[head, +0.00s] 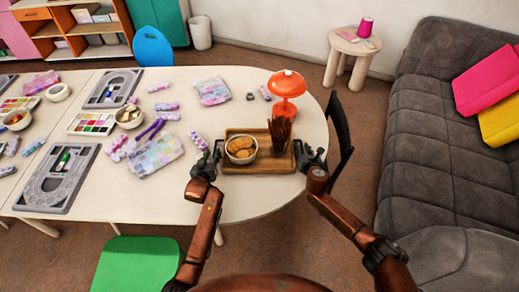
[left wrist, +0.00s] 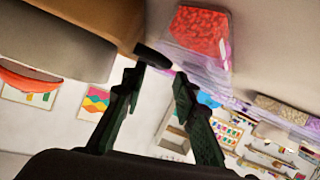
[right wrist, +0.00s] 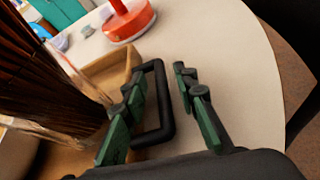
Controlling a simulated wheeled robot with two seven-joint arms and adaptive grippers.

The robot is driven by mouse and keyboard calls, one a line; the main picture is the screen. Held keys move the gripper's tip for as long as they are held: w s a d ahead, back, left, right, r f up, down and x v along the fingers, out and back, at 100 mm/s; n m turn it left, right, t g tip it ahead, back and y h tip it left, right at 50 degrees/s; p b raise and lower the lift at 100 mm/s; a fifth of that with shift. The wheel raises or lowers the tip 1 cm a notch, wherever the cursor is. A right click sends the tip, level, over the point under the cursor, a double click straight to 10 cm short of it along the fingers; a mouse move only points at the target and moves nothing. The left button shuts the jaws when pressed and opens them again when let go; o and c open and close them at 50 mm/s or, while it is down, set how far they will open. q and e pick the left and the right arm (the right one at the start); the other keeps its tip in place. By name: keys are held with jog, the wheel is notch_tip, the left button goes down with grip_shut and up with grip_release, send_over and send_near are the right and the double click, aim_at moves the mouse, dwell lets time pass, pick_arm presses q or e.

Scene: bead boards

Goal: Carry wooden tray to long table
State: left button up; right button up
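The wooden tray (head: 268,164) lies on the rounded right end of the long white table (head: 262,203). It carries a metal bowl (head: 241,158) of round brown food and a bundle of thin dark sticks (head: 280,131). My left gripper (head: 213,153) is at the tray's left end. In the left wrist view a black handle (left wrist: 153,56) sits between its parted fingertips. My right gripper (head: 308,157) is at the right end. In the right wrist view its fingers are parted on either side of the black loop handle (right wrist: 166,110). Contact with either handle is unclear.
An orange lamp (head: 287,88) stands just behind the tray. Craft packs (head: 158,154) and grey moulded boards (head: 57,178) cover the table to the left. A dark chair (head: 340,133) is at the right end, a green chair (head: 137,264) in front. A grey sofa (head: 430,145) stands at right.

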pick_arm(q)
jog(key=shift+v, duration=1.1)
pick_arm(e)
jog(key=shift+s, duration=0.1)
jog(key=v, duration=1.1)
jog(key=shift+s+d+r, duration=0.1)
jog(key=shift+s+r, duration=0.05)
jog(key=shift+s, duration=0.15)
pick_arm(q)
jog(key=shift+r, duration=0.15)
pick_arm(e)
jog(key=shift+r, duration=0.15)
